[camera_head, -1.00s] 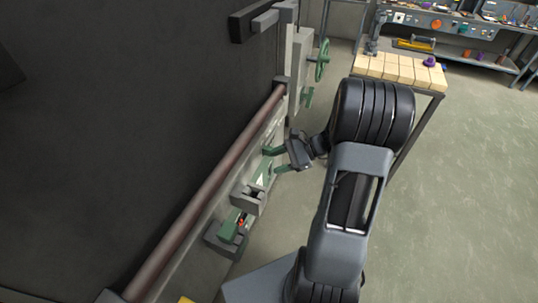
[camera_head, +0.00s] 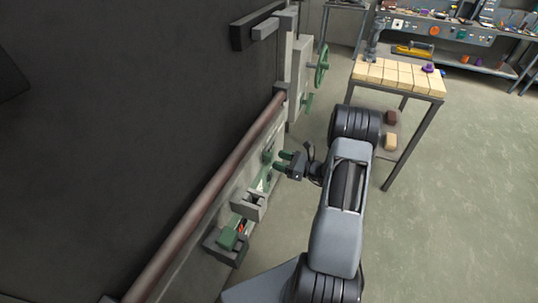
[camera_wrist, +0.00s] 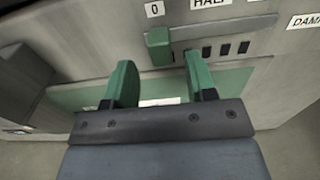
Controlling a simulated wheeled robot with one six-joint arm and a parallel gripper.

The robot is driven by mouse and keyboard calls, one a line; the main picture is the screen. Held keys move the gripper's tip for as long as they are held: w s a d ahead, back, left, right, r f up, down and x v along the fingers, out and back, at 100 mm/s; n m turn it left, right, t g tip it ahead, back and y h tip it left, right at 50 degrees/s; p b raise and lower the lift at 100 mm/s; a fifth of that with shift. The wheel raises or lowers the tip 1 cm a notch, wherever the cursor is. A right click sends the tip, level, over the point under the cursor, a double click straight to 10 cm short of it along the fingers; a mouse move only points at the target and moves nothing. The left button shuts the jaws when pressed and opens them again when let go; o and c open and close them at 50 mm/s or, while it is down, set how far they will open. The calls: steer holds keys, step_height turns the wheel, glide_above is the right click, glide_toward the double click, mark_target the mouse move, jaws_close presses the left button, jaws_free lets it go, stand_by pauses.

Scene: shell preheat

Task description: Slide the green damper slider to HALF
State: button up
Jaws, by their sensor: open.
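The green damper slider (camera_wrist: 158,45) is an upright block in a slot on the grey panel. It stands just below the "0" label (camera_wrist: 154,9), left of the "HALF" label (camera_wrist: 211,2). It also shows small in the head view (camera_head: 267,157). My gripper (camera_wrist: 161,80) is open, with its two green fingertips pointing at the panel. The slider lies ahead of the gap between them, and no contact can be seen. In the head view my gripper (camera_head: 283,161) is just right of the panel.
Dark slots (camera_wrist: 225,50) run right of the slider. A brown rail (camera_head: 205,190) runs along the dark wall, and a grey bracket (camera_head: 248,206) juts out nearer. A table with pale blocks (camera_head: 400,75) stands behind my arm. The floor at the right is clear.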

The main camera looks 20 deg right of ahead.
mark_target(272, 158)
steer(key=shift+p+x, duration=0.45)
steer(key=shift+x, duration=2.05)
steer(key=shift+c, duration=0.5)
jaws_close()
